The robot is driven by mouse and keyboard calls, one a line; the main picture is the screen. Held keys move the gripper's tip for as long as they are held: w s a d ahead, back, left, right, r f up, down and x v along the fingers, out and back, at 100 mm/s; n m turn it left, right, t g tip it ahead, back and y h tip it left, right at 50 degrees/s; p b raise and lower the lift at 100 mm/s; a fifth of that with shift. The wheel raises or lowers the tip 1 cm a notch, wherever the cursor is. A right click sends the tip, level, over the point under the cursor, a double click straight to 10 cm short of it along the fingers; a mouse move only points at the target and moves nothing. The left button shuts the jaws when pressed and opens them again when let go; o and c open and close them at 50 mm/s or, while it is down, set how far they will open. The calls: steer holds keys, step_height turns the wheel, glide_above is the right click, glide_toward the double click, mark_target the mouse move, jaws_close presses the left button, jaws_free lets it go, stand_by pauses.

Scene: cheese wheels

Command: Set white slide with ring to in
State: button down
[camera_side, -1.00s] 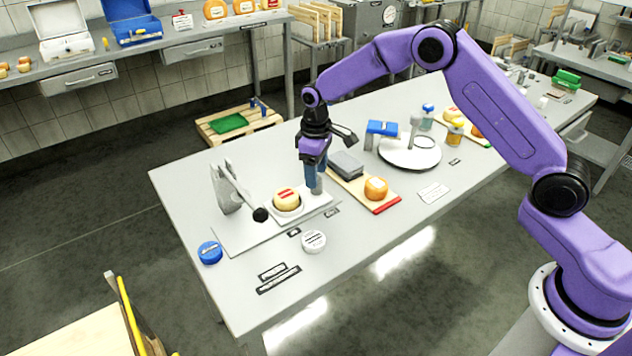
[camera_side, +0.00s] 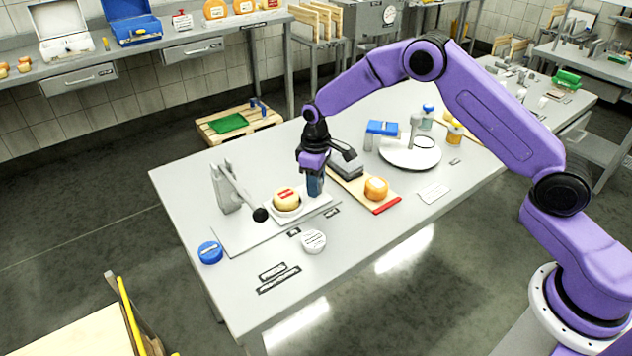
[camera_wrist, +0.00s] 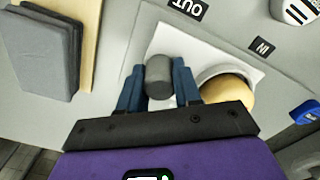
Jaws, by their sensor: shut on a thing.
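The white slide (camera_side: 308,208) lies flat on the grey base plate, and its ring (camera_wrist: 209,73) is around a yellow cheese wheel (camera_side: 286,200) with a red label. The slide also shows in the wrist view (camera_wrist: 200,48). A grey upright knob (camera_wrist: 158,76) stands at the slide's end, beside the ring. My gripper (camera_wrist: 159,85) is shut on this knob, one blue finger on each side. In the side view, my gripper (camera_side: 314,192) points down and hides most of the knob. An OUT label (camera_wrist: 188,8) lies near the knob's end, and an IN label (camera_side: 294,232) lies nearer the lever.
A grey lever press (camera_side: 228,190) with a black ball handle (camera_side: 260,214) stands left of the cheese. A wooden board (camera_side: 350,183) with a grey block (camera_side: 346,165) and an orange cheese (camera_side: 376,188) lies close right.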

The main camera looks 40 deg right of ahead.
mark_target(276, 199)
steer(key=a, duration=1.1)
steer(key=shift+a, duration=0.3)
steer(key=c, duration=0.9)
jaws_free()
steer(key=shift+a, duration=0.1)
steer(key=shift+o, duration=0.6)
steer(key=shift+r, duration=0.3)
step_height(276, 199, up, 17)
steer(key=shift+s, duration=0.1)
